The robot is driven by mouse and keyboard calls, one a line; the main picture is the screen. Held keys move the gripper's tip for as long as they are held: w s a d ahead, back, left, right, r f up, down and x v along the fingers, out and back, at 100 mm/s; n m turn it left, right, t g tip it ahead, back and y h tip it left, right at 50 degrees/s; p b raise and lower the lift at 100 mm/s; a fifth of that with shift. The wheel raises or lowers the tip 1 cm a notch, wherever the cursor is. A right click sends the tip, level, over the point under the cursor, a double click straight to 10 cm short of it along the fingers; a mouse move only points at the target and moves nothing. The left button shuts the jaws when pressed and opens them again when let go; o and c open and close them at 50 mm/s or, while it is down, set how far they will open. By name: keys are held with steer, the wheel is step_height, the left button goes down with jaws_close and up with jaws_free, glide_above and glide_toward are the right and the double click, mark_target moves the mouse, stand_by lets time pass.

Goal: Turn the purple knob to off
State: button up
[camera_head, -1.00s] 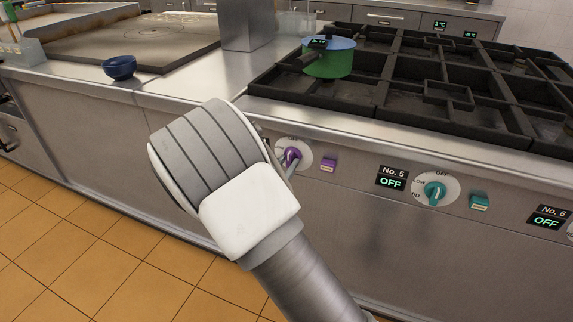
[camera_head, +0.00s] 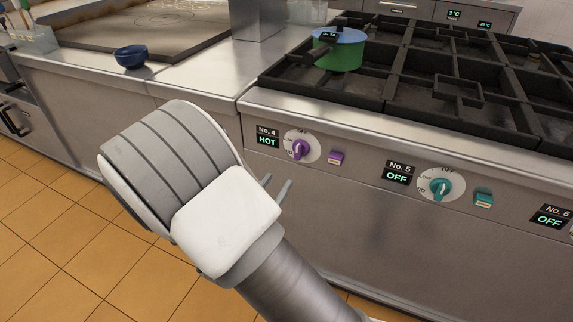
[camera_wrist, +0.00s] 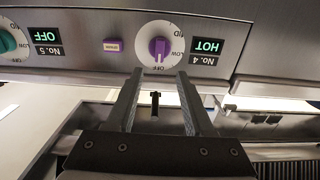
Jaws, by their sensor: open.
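The purple knob (camera_head: 301,148) sits on a white dial on the grill's front panel. The display beside it (camera_head: 267,137) reads "No. 4 HOT". My gripper (camera_head: 276,185) is open and empty, below and left of the knob in the head view, apart from it. In the wrist view, which is upside down, the knob (camera_wrist: 159,47) lies just beyond and between the fingertips (camera_wrist: 160,73). The dial's OFF mark is on the fingertip side there. The knob's exact pointing direction is hard to read.
A purple switch (camera_head: 337,157) is right of the knob. A teal knob (camera_head: 440,187) with a No. 5 display reading OFF is further right. A green pot (camera_head: 338,52) stands on the grates above. A blue bowl (camera_head: 131,56) is on the counter. Space before the panel is open.

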steer(key=v, duration=0.5)
steer(key=shift+s+a+p, duration=0.1)
steer(key=shift+s+p, duration=0.25)
